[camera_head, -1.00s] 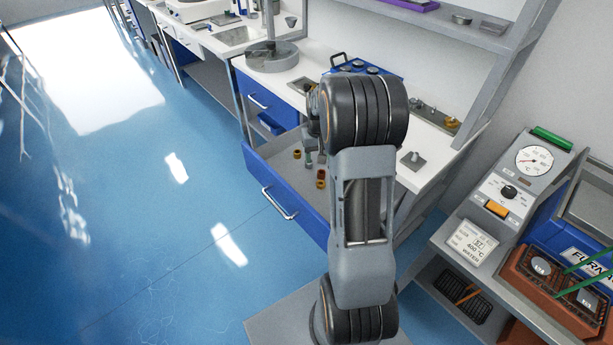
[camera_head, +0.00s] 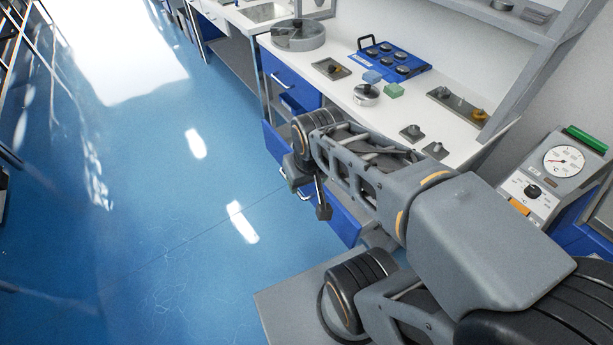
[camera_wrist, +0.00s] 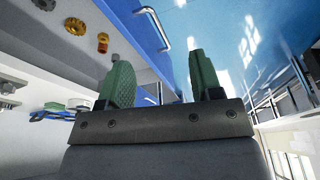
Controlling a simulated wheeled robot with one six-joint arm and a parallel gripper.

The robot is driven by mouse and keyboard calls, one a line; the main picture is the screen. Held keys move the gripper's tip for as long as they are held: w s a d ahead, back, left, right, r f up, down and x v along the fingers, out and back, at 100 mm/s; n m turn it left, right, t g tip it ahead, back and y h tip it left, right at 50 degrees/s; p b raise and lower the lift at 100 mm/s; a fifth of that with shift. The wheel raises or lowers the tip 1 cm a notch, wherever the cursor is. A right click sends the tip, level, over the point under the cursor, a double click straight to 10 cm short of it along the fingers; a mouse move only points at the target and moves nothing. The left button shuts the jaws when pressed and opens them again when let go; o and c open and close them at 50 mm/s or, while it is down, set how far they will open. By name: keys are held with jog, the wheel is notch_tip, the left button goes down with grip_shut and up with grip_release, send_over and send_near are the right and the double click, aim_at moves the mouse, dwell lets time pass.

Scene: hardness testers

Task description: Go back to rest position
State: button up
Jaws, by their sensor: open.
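My gripper shows in the wrist view (camera_wrist: 160,82) with two green-padded fingers spread apart and nothing between them. In the head view my gripper (camera_head: 322,208) hangs at the end of my arm, in front of the blue drawer cabinet and over the floor side of it. My arm is folded across the lower right of that view and hides part of the cabinet. An open blue drawer (camera_head: 345,222) is partly hidden behind the arm.
The white worktop (camera_head: 345,90) carries a round grey stand (camera_head: 298,36), a blue tray with dark discs (camera_head: 395,60), a green block (camera_head: 393,90) and small grey plates. A dial unit (camera_head: 555,175) stands at right. The blue floor (camera_head: 150,220) at left is clear.

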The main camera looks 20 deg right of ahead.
notch_tip(320, 180, up, 12)
jog(key=p, duration=1)
jog(key=shift+s+a+t+p, duration=0.15)
jog(key=shift+t+p, duration=0.15)
jog(key=shift+p, duration=0.05)
